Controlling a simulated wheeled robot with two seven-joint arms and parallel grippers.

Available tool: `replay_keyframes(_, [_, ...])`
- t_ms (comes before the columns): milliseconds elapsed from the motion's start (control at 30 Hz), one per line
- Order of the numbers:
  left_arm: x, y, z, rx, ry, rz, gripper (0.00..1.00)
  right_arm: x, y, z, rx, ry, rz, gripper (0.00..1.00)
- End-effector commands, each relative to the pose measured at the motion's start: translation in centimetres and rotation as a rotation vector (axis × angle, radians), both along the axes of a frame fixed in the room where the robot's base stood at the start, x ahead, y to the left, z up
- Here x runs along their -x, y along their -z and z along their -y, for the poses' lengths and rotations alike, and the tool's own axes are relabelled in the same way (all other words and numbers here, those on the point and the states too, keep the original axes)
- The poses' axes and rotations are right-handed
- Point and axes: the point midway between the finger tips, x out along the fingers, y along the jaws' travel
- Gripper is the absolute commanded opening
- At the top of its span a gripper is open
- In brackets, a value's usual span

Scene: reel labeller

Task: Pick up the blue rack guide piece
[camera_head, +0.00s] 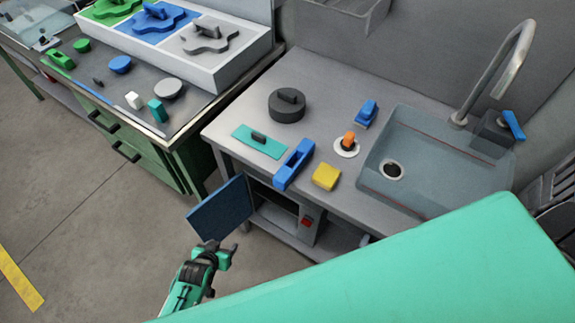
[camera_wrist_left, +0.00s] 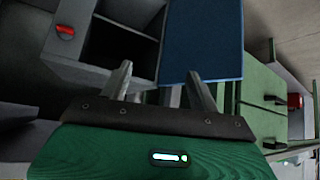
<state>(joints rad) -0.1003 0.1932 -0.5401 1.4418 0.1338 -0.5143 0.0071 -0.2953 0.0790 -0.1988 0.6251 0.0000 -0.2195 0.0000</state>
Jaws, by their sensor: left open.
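A long blue piece with a slot (camera_head: 294,165) lies on the grey counter near its front edge, between a flat teal plate and a yellow block. It looks like the rack guide, but I cannot be sure. A smaller blue piece (camera_head: 366,114) lies farther back, near the sink. My left gripper (camera_head: 221,250) is low in front of the counter, below and to the left of the long blue piece, apart from it. In the left wrist view its two fingers (camera_wrist_left: 160,88) are spread with nothing between them. Neither blue piece shows there. My right gripper is not in view.
An open blue cabinet door (camera_head: 219,208) hangs beside my left gripper; it also shows in the left wrist view (camera_wrist_left: 205,40). On the counter are a teal plate (camera_head: 260,141), yellow block (camera_head: 326,176), dark round piece (camera_head: 286,107) and sink (camera_head: 425,190). Open floor lies left.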

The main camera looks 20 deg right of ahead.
Motion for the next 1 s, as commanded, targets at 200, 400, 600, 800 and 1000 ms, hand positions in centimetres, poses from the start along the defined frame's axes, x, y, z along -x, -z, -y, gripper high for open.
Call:
replay_keyframes(200, [-2.4,-14.2,8.9,0.14,0.183,0.199,0.62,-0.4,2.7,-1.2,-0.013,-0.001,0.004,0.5])
replay_keyframes(400, [0.4,-23.7,13.3,0.231,0.321,0.304,0.62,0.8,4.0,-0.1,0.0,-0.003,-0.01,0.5])
replay_keyframes(600, [2.3,-27.4,14.8,0.269,0.381,0.342,0.62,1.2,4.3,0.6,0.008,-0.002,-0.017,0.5])
replay_keyframes(800, [0.9,-27.0,16.9,0.272,0.386,0.343,0.62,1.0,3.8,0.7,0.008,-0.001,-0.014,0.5])
replay_keyframes(1000, [-1.2,-25.5,19.5,0.273,0.384,0.344,0.62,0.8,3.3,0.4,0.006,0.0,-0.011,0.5])
